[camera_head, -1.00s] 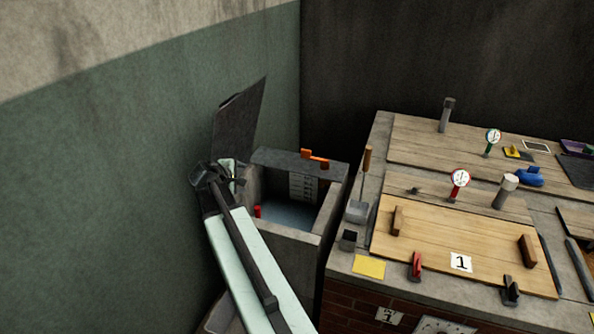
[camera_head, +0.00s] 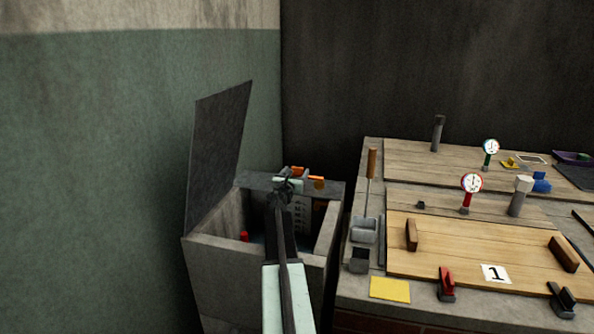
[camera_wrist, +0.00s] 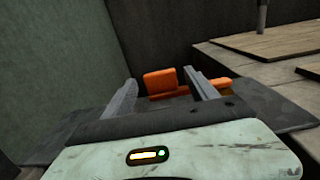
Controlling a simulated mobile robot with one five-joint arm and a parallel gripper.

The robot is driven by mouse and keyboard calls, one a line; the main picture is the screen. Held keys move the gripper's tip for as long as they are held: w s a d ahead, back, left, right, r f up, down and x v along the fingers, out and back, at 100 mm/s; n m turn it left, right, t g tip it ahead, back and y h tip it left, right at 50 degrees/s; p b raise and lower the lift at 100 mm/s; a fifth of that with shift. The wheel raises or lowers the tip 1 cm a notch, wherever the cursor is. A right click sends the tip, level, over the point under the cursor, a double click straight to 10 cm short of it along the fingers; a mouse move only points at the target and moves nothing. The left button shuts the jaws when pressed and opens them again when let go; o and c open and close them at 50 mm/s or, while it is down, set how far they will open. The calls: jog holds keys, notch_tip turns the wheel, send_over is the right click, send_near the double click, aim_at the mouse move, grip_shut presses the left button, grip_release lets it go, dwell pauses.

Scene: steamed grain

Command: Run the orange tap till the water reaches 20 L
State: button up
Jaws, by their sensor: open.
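The orange tap (camera_head: 318,181) sits on the back rim of a grey stone tank (camera_head: 215,249). My gripper (camera_head: 288,176) is over the tank, close to the tap and partly covering it. In the wrist view the tap's orange block (camera_wrist: 159,82) shows between my open jaws (camera_wrist: 160,80), with an orange bar below and to its right. I cannot tell whether the jaws touch it. A pale marked scale (camera_head: 301,214) is on the tank's inner wall, partly behind my arm. Its numbers are too small to read, and the water level is mostly hidden.
The tank's dark lid (camera_head: 218,155) stands open at the left, by the green wall. A red piece (camera_head: 244,236) is inside the tank at the left. A brick stove with wooden lids (camera_head: 460,244), gauges and a long-handled scoop (camera_head: 365,228) stands close on the right.

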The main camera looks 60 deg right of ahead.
jog(key=x, duration=0.5)
jog(key=shift+d, duration=0.25)
